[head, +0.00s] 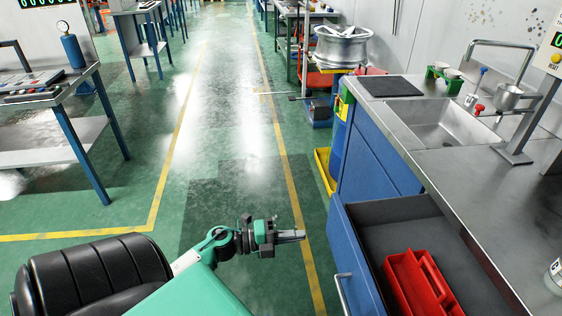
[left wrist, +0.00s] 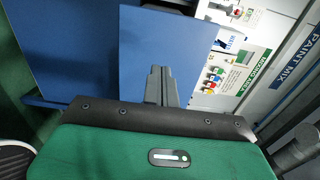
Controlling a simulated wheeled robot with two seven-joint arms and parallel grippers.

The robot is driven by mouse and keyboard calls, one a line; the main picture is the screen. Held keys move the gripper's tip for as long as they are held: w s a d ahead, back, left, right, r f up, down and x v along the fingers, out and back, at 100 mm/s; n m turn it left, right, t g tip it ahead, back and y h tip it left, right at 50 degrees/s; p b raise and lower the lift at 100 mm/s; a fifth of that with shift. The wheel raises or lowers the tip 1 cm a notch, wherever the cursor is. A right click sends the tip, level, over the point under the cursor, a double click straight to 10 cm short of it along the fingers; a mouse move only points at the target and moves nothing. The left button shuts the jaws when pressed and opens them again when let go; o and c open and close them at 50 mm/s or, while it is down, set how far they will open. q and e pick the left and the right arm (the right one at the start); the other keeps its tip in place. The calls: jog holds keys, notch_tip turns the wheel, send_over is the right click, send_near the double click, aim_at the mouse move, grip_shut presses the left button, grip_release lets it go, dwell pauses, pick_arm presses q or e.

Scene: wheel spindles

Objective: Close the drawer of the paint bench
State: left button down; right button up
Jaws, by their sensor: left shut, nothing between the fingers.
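The drawer (head: 395,211) of the paint bench (head: 378,151) stands pulled out at the lower right of the head view. Its blue front (head: 352,258) has a metal bar handle (head: 343,293), and a red tray (head: 421,284) lies inside. My left gripper (head: 301,235) is shut and empty, left of the drawer front and apart from it in the head view. In the left wrist view my shut fingers (left wrist: 160,82) stand before blue panels (left wrist: 170,48); I cannot tell whether they touch. My right gripper is not in view.
A yellow bin (head: 325,170) sits by the bench's far end. A work table (head: 50,110) stands at the left. The green floor (head: 215,130) between is clear.

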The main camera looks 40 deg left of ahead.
aim_at(333, 231)
pick_arm(q)
jog(key=x, duration=0.6)
jog(key=shift+w+d, duration=0.15)
jog(key=shift+w, duration=0.1)
jog(key=shift+w+d+p, duration=0.3)
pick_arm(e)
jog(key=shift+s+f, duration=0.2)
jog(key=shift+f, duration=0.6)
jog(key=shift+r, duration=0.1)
